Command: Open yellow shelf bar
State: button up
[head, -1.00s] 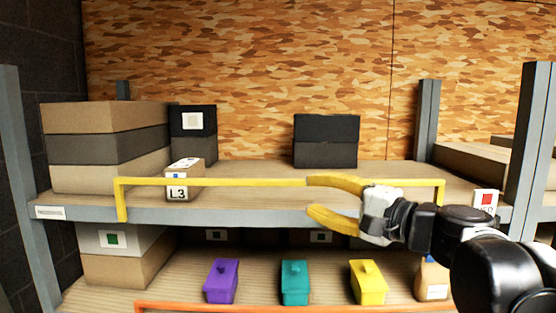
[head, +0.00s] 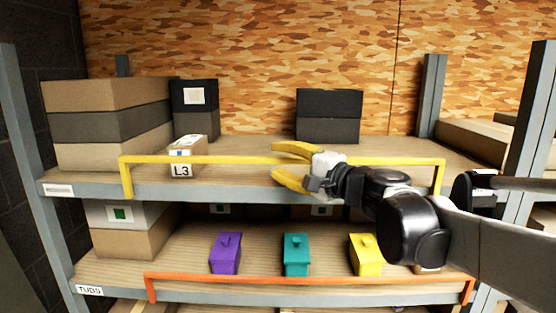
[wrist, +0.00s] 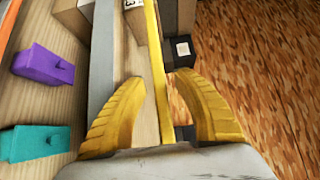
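The yellow shelf bar (head: 220,159) runs along the front of the upper shelf, its ends bent down to the shelf edge at left and right. My gripper (head: 276,163) has yellow fingers and is in front of the bar, left of its right half. In the wrist view the bar (wrist: 155,50) passes lengthwise between the two spread fingers of my gripper (wrist: 162,82). The fingers are apart and do not appear closed on the bar. Whether either finger touches it is not clear.
A small L3 box (head: 182,160) stands behind the bar at left. Dark boxes (head: 329,116) stand farther back. Below are a purple tub (head: 225,254), a teal tub (head: 296,256), a yellow tub (head: 364,255) and an orange bar (head: 310,278).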

grip_shut()
jog(key=shift+s, duration=0.1)
jog(key=shift+s+f+n+b, duration=0.1)
jog(key=shift+s+n+b, duration=0.15)
jog(key=shift+b, duration=0.25)
jog(key=s+n+y+b, duration=0.1)
jog(key=b, duration=0.1)
jog(key=s+f+n+t+y+b, duration=0.1)
jog(key=n+b, duration=0.1)
jog(key=b, duration=0.1)
jog(key=shift+s+f+t+y, duration=0.1)
jog(key=shift+s+t+y, duration=0.2)
jog(key=shift+s, duration=0.1)
jog(key=s+f+n+g+y+b, duration=0.5)
jog(key=n+y+b, duration=0.5)
jog(key=n+b, duration=0.3)
jog(key=f+n+g, duration=0.1)
jog(key=n, duration=0.2)
jog(key=shift+s+a+f+g, duration=0.15)
jog(key=shift+s+g, duration=0.15)
jog(key=shift+s, duration=0.05)
